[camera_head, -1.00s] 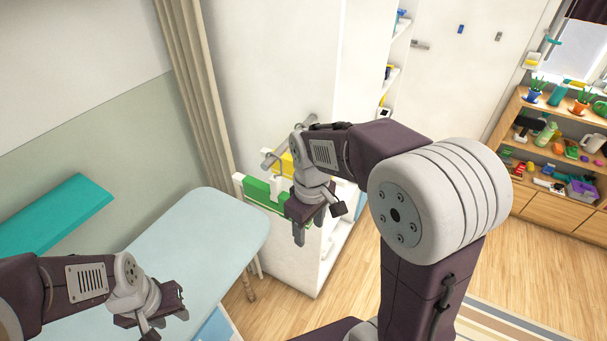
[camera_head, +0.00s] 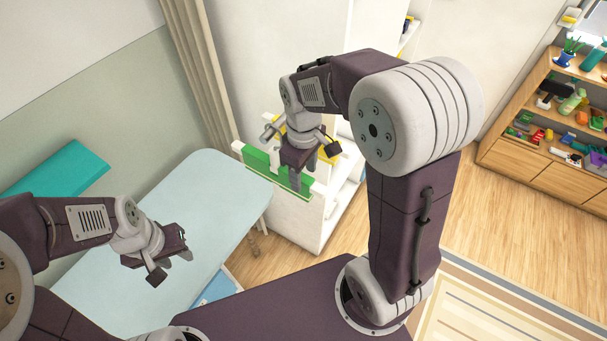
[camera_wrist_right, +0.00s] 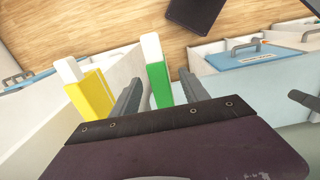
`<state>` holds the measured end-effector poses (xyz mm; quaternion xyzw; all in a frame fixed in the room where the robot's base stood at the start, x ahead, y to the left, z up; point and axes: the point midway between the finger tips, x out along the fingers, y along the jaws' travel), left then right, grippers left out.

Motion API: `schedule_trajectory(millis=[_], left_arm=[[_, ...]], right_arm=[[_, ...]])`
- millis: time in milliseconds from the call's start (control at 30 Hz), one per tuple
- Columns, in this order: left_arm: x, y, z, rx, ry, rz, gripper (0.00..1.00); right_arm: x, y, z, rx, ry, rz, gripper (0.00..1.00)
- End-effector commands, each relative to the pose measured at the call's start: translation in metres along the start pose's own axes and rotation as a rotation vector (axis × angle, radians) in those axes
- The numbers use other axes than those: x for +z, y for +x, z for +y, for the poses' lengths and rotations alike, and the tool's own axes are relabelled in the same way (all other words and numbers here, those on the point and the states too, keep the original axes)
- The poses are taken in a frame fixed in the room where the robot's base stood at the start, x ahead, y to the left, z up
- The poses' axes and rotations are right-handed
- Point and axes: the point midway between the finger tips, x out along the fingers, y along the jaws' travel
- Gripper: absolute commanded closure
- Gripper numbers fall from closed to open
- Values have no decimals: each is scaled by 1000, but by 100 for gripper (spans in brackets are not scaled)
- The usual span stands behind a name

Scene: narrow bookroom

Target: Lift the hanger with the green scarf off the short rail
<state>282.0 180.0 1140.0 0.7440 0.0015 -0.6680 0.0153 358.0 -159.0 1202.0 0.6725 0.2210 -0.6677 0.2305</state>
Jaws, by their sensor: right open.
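In the right wrist view the green scarf (camera_wrist_right: 159,85) and the white hanger end (camera_wrist_right: 151,47) show between the two open fingers of my right gripper (camera_wrist_right: 160,94), apart from both. The short rail (camera_head: 270,129) shows as a grey end above the scarf, mostly hidden by my right wrist. My left gripper (camera_head: 170,266) looks open and empty over the pale blue surface.
A yellow scarf (camera_wrist_right: 91,97) on another white hanger hangs close beside the left finger in the wrist view. The pale blue table (camera_head: 130,225) lies at left, the cabinet wall (camera_head: 270,60) behind. A wooden shelf (camera_head: 530,165) stands far right.

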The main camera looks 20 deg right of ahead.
Motion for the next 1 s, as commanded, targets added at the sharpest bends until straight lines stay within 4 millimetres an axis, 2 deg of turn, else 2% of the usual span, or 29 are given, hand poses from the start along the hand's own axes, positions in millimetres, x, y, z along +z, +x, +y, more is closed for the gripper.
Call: schedule_trajectory(millis=[100,233,367,567,600,767,800,1000], left_arm=[[0,-4,0,0,0,0,64],[-1,-5,0,0,0,0,64],[-1,-6,0,0,0,0,64],[-1,-6,0,0,0,0,64],[-1,-6,0,0,0,0,64],[-1,-6,0,0,0,0,64],[-1,-6,0,0,0,0,64],[-1,-7,0,0,0,0,64]], right_arm=[[1,22,0,-2,1,-4,47],[1,40,0,-2,1,-3,47],[0,47,0,0,1,0,47],[0,48,0,1,1,1,47],[0,48,0,1,1,1,50],[0,48,0,1,1,1,95],[0,48,0,1,1,1,100],[0,47,0,1,1,1,100]])
